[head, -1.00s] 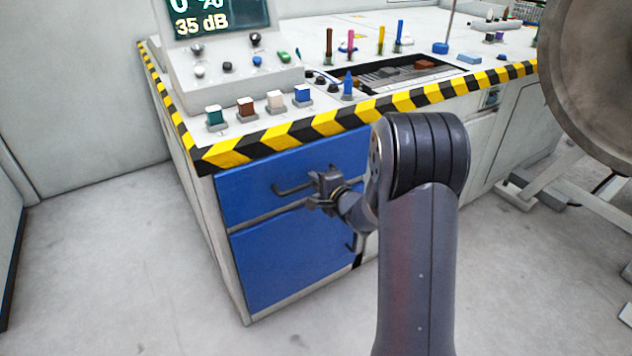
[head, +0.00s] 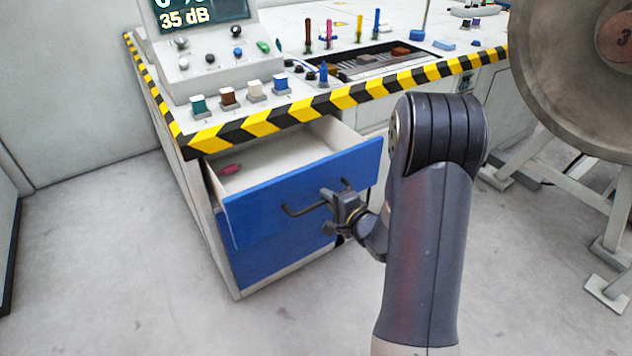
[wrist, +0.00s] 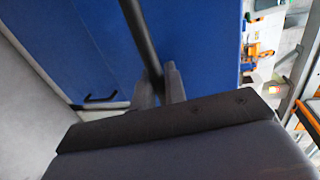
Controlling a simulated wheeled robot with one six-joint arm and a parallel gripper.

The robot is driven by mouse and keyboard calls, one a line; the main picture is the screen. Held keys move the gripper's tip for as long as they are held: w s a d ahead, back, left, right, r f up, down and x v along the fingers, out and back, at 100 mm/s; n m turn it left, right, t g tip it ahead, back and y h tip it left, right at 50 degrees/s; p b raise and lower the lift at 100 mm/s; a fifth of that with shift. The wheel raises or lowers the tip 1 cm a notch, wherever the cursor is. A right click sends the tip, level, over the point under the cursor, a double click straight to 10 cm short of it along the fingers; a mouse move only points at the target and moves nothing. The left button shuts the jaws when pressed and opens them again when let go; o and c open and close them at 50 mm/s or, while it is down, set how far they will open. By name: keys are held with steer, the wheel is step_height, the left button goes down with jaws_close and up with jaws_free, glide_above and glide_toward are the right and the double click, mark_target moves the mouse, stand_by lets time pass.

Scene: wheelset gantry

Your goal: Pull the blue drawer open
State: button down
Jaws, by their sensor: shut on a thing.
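The blue drawer (head: 300,195) is the upper one in the cabinet under the console. It stands pulled out, and its pale inside shows behind the blue front. A small pink-red object (head: 230,169) lies in it at the left. My gripper (head: 338,205) is shut on the dark bar handle (head: 305,209) of this drawer, near the handle's right part. In the wrist view the handle (wrist: 138,35) runs down between my gripper's fingers (wrist: 160,85), with the blue front behind it. The drawer's far right inside is hidden by its front.
A lower blue front (head: 270,250) sits beneath the open drawer. The console top (head: 430,60) has a yellow-black striped edge, buttons and pens. A large round metal wheel (head: 575,60) on a stand is at the right. The floor (head: 130,260) at the left is clear.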

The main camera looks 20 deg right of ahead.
steer(key=f+v, duration=0.1)
steer(key=v, duration=0.6)
steer(key=shift+f+p, duration=0.25)
steer(key=shift+p, duration=0.1)
steer(key=c, duration=1.5)
jaws_free()
steer(key=shift+c, duration=0.2)
steer(key=shift+s, duration=0.1)
steer(key=p+v, duration=0.2)
steer(key=v, duration=0.8)
steer(key=shift+s, duration=0.35)
steer(key=shift+w+d, duration=0.1)
